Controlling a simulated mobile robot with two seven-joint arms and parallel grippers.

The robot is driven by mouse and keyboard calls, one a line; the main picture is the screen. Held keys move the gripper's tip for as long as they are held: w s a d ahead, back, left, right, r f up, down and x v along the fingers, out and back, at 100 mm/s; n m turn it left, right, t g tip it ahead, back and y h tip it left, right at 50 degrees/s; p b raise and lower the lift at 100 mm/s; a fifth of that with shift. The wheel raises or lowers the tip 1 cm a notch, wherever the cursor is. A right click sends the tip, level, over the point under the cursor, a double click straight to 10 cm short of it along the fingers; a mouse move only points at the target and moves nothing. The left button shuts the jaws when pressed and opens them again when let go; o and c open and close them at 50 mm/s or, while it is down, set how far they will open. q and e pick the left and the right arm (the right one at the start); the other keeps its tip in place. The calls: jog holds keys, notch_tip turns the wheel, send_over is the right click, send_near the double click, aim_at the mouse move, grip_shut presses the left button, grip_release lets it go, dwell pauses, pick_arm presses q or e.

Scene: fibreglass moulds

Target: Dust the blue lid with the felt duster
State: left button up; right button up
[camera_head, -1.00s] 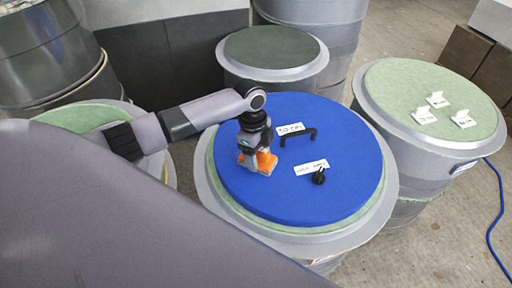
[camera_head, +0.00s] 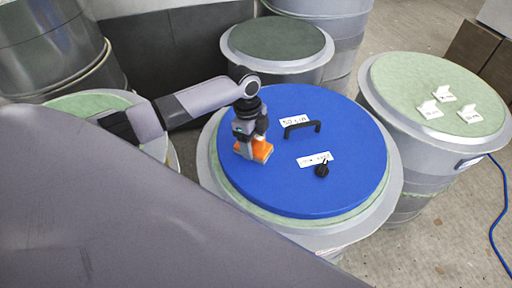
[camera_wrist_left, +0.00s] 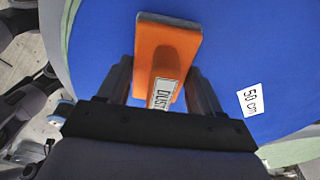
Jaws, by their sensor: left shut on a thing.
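The round blue lid (camera_head: 292,187) lies on top of a grey drum in the head view, and its blue surface (camera_wrist_left: 235,45) fills most of the left wrist view. My left gripper (camera_head: 246,148) is over the left part of the lid, shut on the orange felt duster (camera_head: 260,150). In the left wrist view the duster (camera_wrist_left: 165,50) sits between the two fingers, with a partly hidden label on it. The duster appears to be at the lid's surface; its underside is hidden, so contact cannot be told. My right gripper is not in view.
A black handle (camera_head: 302,129), a black knob (camera_head: 322,171) and white labels (camera_head: 295,120) are on the lid. A drum with a pale green top (camera_head: 425,85) and white tags stands right. A dark green-topped drum (camera_head: 277,40) stands behind. A blue cable (camera_head: 497,215) lies on the floor.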

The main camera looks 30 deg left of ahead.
pick_arm(q)
jog(key=shift+w+a+b, duration=0.6)
jog(key=shift+w+a, duration=0.65)
jog(key=shift+a, duration=0.25)
jog(key=shift+w+a+f+b, duration=0.15)
jog(key=shift+w+a+b, duration=0.6)
jog(key=shift+a+b, duration=0.05)
jog(key=shift+w+a, duration=0.35)
jog(key=shift+a, duration=0.05)
notch_tip(320, 180, up, 4)
jog(key=p, duration=0.3)
notch_tip(320, 180, up, 2)
jog(key=shift+r+p, duration=0.15)
jog(key=shift+p, duration=0.2)
jog(key=shift+r, duration=0.1)
